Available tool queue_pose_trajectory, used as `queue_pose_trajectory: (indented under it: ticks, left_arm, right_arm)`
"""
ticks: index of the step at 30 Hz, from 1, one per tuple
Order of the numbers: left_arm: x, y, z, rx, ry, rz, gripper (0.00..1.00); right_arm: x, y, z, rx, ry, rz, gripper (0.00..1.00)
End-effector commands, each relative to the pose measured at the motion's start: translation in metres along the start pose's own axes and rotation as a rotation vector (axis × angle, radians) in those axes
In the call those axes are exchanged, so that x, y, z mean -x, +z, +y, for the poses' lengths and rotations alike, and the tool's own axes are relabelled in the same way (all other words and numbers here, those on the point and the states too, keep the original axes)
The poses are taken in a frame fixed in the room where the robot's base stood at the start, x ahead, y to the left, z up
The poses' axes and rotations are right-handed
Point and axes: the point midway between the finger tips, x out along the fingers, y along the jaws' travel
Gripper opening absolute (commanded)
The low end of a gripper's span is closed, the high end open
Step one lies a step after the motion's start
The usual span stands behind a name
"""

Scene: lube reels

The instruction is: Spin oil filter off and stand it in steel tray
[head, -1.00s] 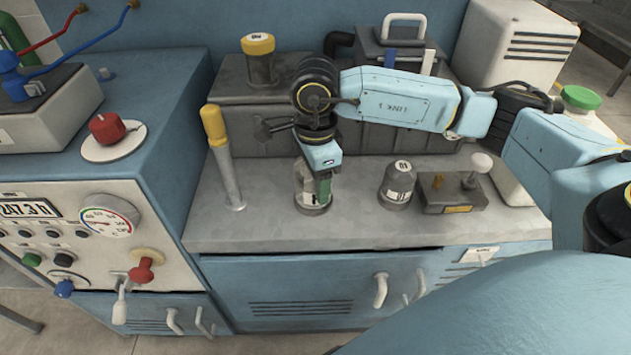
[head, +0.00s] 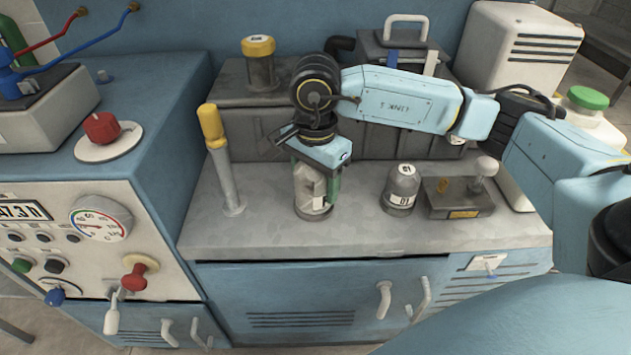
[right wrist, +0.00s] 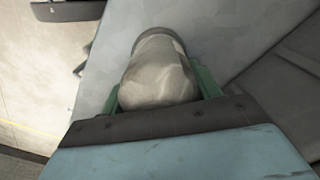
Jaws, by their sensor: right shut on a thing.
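A pale, whitish canister, which I take to be the oil filter (head: 308,188), stands upright on the bench top on a darker grey round base (head: 314,214). My right gripper (head: 320,184) comes down from above and is shut on it, with one green finger showing on its right side. The right wrist view shows the filter's rounded top (right wrist: 158,75) between both green fingers. I cannot tell whether its thread is still engaged. I cannot make out a steel tray in either view. My left gripper is not in view.
A grey canister (head: 401,190) and a small box with a knob (head: 458,198) stand to the right. A yellow-topped post (head: 225,165) stands close on the left. Dark boxes (head: 255,125) line the back. The bench front (head: 285,245) is clear.

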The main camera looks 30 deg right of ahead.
Motion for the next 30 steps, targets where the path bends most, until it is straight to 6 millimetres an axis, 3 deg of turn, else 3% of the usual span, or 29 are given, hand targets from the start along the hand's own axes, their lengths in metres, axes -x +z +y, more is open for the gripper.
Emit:
queue_pose_trajectory:
  ticks: [2, 3, 8, 16, 20, 30]
  left_arm:
    - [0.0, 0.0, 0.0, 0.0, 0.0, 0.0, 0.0]
    - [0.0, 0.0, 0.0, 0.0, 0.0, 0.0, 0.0]
    - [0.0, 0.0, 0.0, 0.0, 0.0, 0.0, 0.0]
    - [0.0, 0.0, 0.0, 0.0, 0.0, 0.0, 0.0]
    - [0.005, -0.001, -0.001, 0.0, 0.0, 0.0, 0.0]
    - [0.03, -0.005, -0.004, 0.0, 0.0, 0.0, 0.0]
  right_arm:
    - [-0.006, 0.002, 0.003, 0.002, 0.013, -0.002, 0.3]
    - [-0.006, 0.002, 0.003, 0.001, 0.013, -0.002, 0.67]
    - [-0.005, 0.001, 0.002, -0.001, 0.01, -0.002, 0.87]
    - [-0.002, 0.001, 0.001, -0.002, 0.006, -0.001, 0.87]
    - [0.009, 0.001, 0.001, -0.002, 0.004, -0.001, 0.87]
    - [0.084, 0.001, 0.0, -0.001, 0.003, 0.0, 0.87]
